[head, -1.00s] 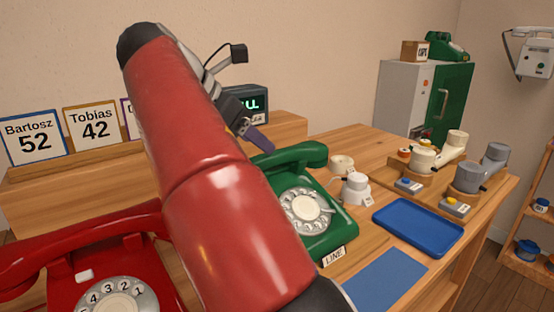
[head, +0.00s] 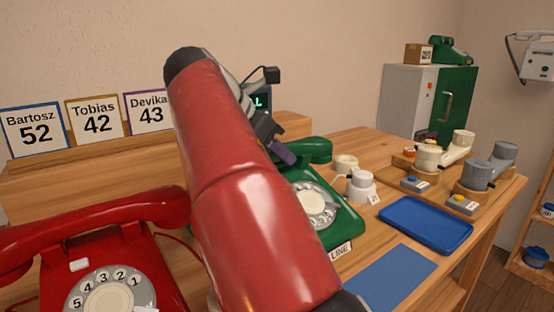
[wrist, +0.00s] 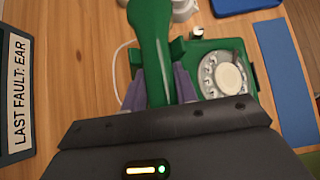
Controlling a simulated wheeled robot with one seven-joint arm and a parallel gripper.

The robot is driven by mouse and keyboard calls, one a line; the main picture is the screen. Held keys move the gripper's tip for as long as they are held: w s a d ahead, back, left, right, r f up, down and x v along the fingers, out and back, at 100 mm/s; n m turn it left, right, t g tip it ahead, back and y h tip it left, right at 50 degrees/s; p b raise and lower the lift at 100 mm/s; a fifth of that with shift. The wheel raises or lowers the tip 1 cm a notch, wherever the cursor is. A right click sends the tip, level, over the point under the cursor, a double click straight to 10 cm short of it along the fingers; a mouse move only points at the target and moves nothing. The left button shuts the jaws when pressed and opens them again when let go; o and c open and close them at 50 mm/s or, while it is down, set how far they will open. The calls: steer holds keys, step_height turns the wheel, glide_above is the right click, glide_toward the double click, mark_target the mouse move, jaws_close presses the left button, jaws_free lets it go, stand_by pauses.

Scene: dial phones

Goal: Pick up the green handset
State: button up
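The green handset (head: 316,150) lies across the cradle of the green dial phone (head: 330,222). My arm hides its near part in the head view. In the wrist view the handset (wrist: 153,45) runs lengthwise between the two purple fingers of my gripper (wrist: 160,88), one on each side. The fingers are spread around it, and no clear grip shows. In the head view one purple finger of my gripper (head: 284,152) is seen right at the handset. The phone's dial (wrist: 225,75) is to the right of the fingers in the wrist view.
A red phone (head: 110,270) stands at left. Name cards (head: 97,120) stand behind. A small white device (head: 361,186), a blue tray (head: 425,224) and a blue mat (head: 392,278) lie to the right. A dark sign (wrist: 16,95) is close on the wrist view's left.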

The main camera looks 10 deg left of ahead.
jaws_close()
steer(key=shift+r, duration=0.15)
step_height(320, 180, up, 8)
steer(key=p, duration=0.5)
steer(key=shift+w, duration=0.1)
steer(key=shift+a+r, duration=0.1)
steer(key=shift+r, duration=0.75)
